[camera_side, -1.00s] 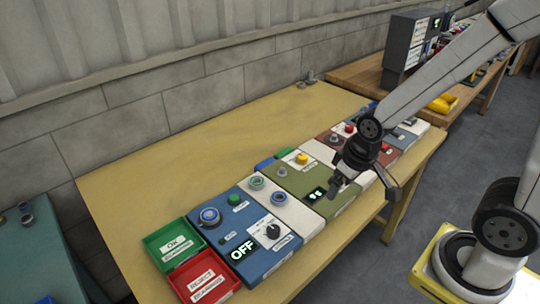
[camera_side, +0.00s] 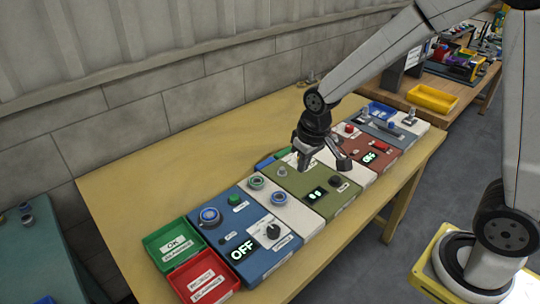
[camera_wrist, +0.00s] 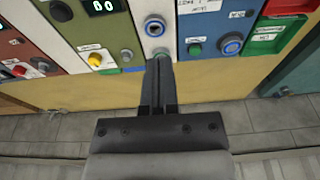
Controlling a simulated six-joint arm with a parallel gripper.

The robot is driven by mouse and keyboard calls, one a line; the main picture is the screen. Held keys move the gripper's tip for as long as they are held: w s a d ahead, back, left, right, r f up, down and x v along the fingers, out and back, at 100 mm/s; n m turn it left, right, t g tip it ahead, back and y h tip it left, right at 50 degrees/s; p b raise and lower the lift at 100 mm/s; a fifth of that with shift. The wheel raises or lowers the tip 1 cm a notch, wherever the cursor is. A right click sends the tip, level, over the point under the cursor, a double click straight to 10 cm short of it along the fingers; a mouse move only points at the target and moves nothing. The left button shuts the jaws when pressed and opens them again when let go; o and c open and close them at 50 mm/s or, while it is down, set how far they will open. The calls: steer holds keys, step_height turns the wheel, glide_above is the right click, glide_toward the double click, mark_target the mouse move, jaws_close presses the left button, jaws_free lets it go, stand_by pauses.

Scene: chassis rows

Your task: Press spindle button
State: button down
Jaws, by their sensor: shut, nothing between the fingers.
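My gripper (camera_side: 303,168) is shut and empty, pointing down above the olive panel (camera_side: 318,208) in the side view. In the wrist view its closed fingers (camera_wrist: 160,60) reach over the front of a pale panel with a round metal button (camera_wrist: 155,26). A green button (camera_side: 234,199) sits on the blue panel (camera_side: 222,236), beside a large blue ringed button (camera_side: 210,216). The green button also shows in the wrist view (camera_wrist: 195,50). The labels are too small to read, so I cannot tell which button is the spindle one.
A green tray (camera_side: 172,243) and a red tray (camera_side: 203,277) stand at the near left end of the row. A brown panel (camera_side: 368,150) with a red button lies to the right. The table (camera_side: 185,165) behind the panels is mostly bare.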

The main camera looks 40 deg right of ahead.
steer(key=g, duration=0.2)
glide_above(235, 197)
steer(key=s+d, duration=0.1)
steer(key=s, duration=0.1)
step_height(235, 197, down, 2)
steer(key=shift+w+a+f, duration=0.2)
steer(key=shift+w+a, duration=0.1)
steer(key=shift+w, duration=0.2)
steer(key=shift+w+a+f, duration=0.15)
steer(key=shift+w+a, duration=0.1)
steer(key=shift+w, duration=0.25)
steer(key=shift+f, duration=0.1)
step_height(235, 197, down, 14)
steer(key=shift+r, duration=0.1)
stand_by(0.4)
